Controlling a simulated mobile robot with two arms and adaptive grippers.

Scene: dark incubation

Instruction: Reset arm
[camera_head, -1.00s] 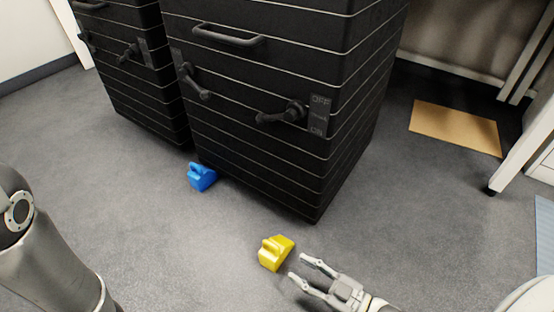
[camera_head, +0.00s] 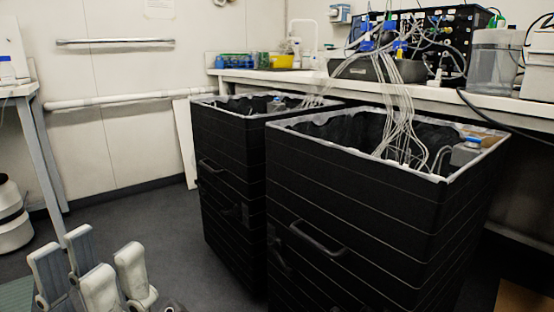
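My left gripper (camera_head: 91,268) points up at the lower left in the head view. Its pale grey finger parts stand apart with a gap between them, open, and nothing shows between them. Its wrist is cut off by the bottom edge. My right gripper is out of view. The blue and yellow pieces on the floor in the earlier view are not in this one.
Two tall black bins (camera_head: 340,245) (camera_head: 230,185), lined and open-topped, stand at the middle and right, with tubes running into them. A bench (camera_head: 460,97) carries lab equipment behind. A table leg (camera_head: 38,160) stands at left. Some floor (camera_head: 165,240) is clear.

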